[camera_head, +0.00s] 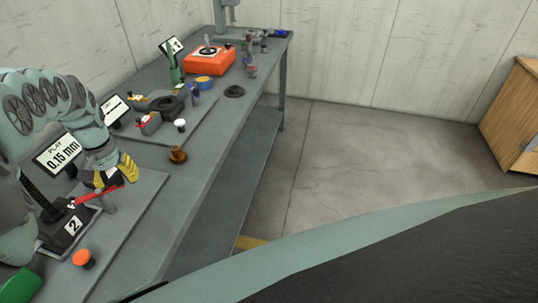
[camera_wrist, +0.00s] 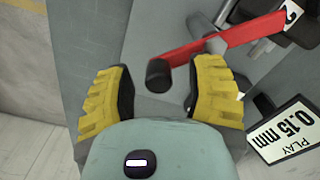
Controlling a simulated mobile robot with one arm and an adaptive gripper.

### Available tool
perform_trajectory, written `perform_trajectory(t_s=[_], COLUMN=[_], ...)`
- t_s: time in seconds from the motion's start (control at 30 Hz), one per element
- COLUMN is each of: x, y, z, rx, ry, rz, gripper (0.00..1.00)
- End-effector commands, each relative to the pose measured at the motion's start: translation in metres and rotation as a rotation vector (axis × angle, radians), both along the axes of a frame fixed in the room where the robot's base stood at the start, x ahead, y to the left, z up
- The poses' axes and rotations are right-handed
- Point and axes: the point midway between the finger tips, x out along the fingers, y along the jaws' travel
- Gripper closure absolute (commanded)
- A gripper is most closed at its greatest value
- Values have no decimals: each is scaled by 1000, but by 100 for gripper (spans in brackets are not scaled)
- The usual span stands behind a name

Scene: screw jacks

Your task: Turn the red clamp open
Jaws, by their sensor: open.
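The red clamp (camera_head: 97,194) is a flat red lever on the dark jack marked 2 (camera_head: 55,230). In the wrist view the red lever (camera_wrist: 225,36) slants from upper right toward the middle. It carries a dark round knob (camera_wrist: 158,75) at its near end. My gripper (camera_head: 117,175) is over the lever's outer end, its yellow fingers apart. In the wrist view the open fingers stand on either side of the knob, with visible gaps. The lever passes above the right finger's tip in the picture. Part of the jack is hidden behind my arm.
A display reading 0.15 mm (camera_head: 60,157) stands behind the jack. An orange-topped knob (camera_head: 83,258) is on the plate in front. A brown knob (camera_head: 178,155), another jack station with a red lever (camera_head: 149,119) and an orange box (camera_head: 211,60) are farther along the bench.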

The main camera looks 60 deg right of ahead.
Motion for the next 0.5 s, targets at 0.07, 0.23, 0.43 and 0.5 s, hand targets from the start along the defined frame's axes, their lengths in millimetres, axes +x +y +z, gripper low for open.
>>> perform_trajectory(t_s=[0.07,0.23,0.43,0.5], x=[-1,-1,-1,-1], y=[-2,-2,-2,-2], z=[-1,0,0,0], rx=[1,0,0,0], ry=[1,0,0,0], rz=[-5,-5,-4,-4], gripper=[46,46,60,67])
